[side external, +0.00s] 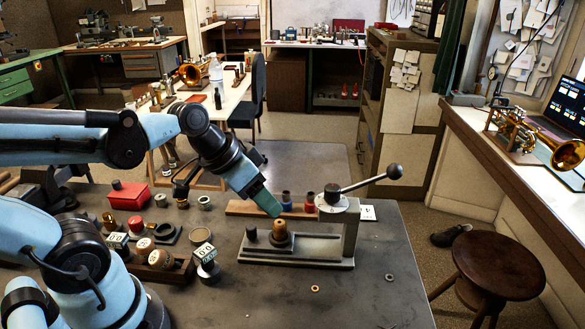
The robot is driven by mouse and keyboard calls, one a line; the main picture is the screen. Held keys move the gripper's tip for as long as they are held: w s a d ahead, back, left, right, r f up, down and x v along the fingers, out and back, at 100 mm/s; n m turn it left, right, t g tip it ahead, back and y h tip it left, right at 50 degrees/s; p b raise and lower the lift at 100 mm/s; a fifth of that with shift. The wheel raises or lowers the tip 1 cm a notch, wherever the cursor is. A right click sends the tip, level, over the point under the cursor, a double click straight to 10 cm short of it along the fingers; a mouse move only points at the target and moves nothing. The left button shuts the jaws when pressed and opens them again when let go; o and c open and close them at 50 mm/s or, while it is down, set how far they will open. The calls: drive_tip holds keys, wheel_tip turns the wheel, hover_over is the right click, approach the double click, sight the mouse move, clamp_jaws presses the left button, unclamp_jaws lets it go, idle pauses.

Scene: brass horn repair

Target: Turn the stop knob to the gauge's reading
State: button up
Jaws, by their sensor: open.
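A grey bench fixture (300,252) stands on the dark table, with an upright post and a long lever ending in a black ball (395,171). A round pale dial with a dark mark (332,198) tops the post. A small black knob (251,232) stands on the fixture's base at left; I cannot tell whether it is the stop knob. A brass-coloured cone (280,228) sits in a dark collar beside it. My gripper (274,211) points down just above the cone, open. Its fingertips are small, and I cannot tell whether they touch the cone. The gauge's reading is not legible.
Left of the fixture are numbered white-faced blocks (205,252), a dark wooden tray (170,272), round metal parts and a red box (128,195). A wooden strip (243,208) with small coloured pegs lies behind. A brass ring (315,288) lies in front, where the table is mostly clear.

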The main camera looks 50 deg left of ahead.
drive_tip(key=shift+s+a+r+n+t+y, duration=0.25)
drive_tip(key=shift+r+n+t+y, duration=0.1)
drive_tip(key=shift+n+t+y, duration=0.35)
